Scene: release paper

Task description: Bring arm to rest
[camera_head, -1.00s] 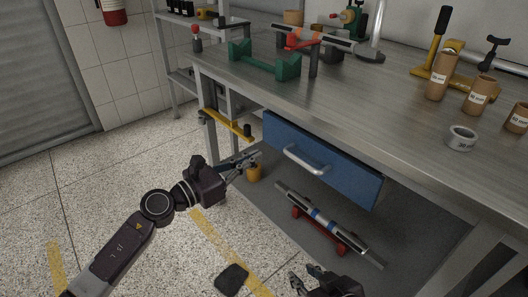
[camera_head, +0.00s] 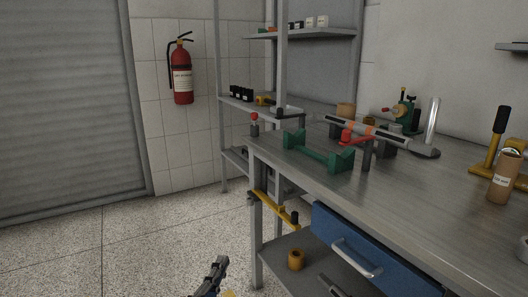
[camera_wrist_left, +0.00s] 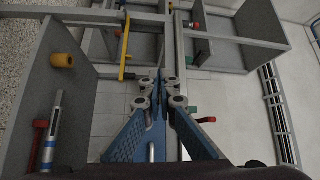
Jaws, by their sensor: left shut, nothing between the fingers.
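My left gripper (camera_head: 218,272) shows only by its fingers at the bottom edge of the head view, low over the floor and left of the workbench. In the left wrist view its blue fingers (camera_wrist_left: 158,95) are together with nothing between them. My left arm is otherwise below the head view. My right gripper is in neither current view.
A metal workbench (camera_head: 430,205) with a blue drawer (camera_head: 385,262) fills the right. A green stand (camera_head: 318,155) and a brown tube (camera_head: 503,180) stand on it. A yellow clamp (camera_head: 275,208) juts from its left end. A fire extinguisher (camera_head: 182,78) hangs behind. The floor (camera_head: 140,250) is clear.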

